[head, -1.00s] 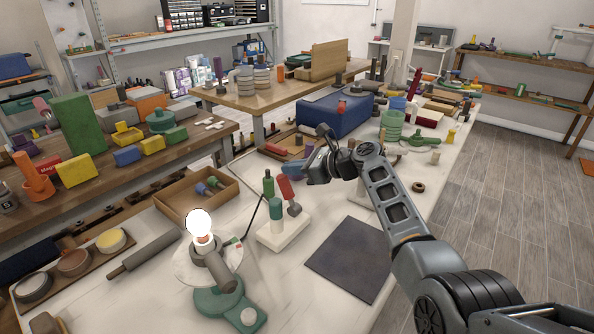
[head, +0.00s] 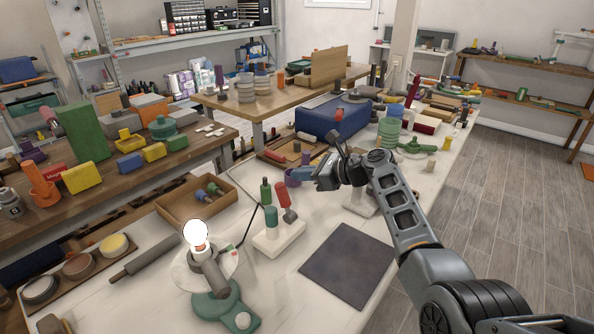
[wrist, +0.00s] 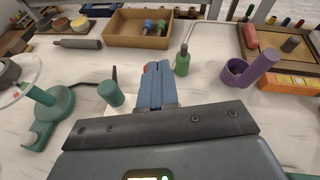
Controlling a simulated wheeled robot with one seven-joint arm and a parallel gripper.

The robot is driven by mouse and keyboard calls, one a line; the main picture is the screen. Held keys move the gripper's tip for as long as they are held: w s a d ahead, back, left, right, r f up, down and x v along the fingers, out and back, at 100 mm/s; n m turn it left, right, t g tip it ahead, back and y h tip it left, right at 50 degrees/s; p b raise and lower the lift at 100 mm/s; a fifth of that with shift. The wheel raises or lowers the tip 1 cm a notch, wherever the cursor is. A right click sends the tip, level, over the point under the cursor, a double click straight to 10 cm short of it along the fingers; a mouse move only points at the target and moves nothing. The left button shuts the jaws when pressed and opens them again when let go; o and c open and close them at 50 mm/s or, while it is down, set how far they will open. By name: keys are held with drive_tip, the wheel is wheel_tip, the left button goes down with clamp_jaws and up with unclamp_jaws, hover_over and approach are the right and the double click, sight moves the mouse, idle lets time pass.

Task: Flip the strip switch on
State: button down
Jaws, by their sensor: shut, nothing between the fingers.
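A white block (head: 279,240), which looks like the strip, lies on the pale bench. A green cylinder (head: 271,217) stands on it, also in the wrist view (wrist: 110,93). A red lever (head: 283,196) on a grey foot tilts up-left at its back right; I take it as the switch. My gripper (head: 305,174) hangs above and behind the lever, apart from it in the head view. In the wrist view my fingers (wrist: 158,82) are shut and empty. They hide most of the block and lever; a red bit shows at their left edge.
A lamp with a white bulb (head: 195,234) on a green base (head: 224,306) stands left, a dark cord between it and the block. A green bottle (head: 266,191) and purple mug (wrist: 236,72) stand close behind. A dark mat (head: 348,264) lies flat at right.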

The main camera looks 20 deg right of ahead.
wheel_tip(320, 180, up, 9)
drive_tip(key=s+d, duration=0.1)
drive_tip(key=d, duration=0.2)
drive_tip(key=shift+f, duration=0.1)
